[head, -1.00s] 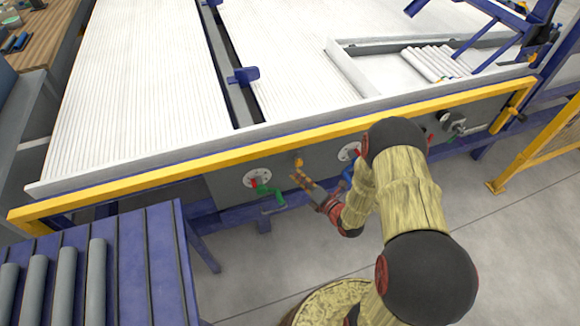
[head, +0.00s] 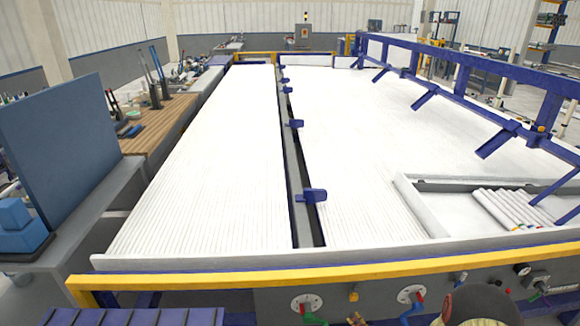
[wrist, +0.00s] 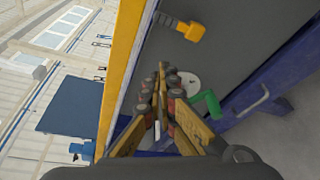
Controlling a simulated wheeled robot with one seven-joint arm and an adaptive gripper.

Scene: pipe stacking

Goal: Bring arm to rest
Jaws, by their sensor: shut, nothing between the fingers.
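My gripper (wrist: 166,82) shows in the wrist view with its wooden-looking fingers together and nothing between them. It is in front of the grey panel, near a white round dial and a green valve handle (wrist: 207,103); I cannot tell whether it touches them. In the head view only the tip of my gripper (head: 357,319) shows at the bottom edge, below a yellow knob (head: 353,295). A black joint of my arm shows at the lower right; most of the arm is out of the frame.
A long white table with a yellow front rail (head: 250,281) lies ahead. Several white pipes (head: 508,207) lie in a tray at right. Blue rollers (head: 145,317) stand at lower left.

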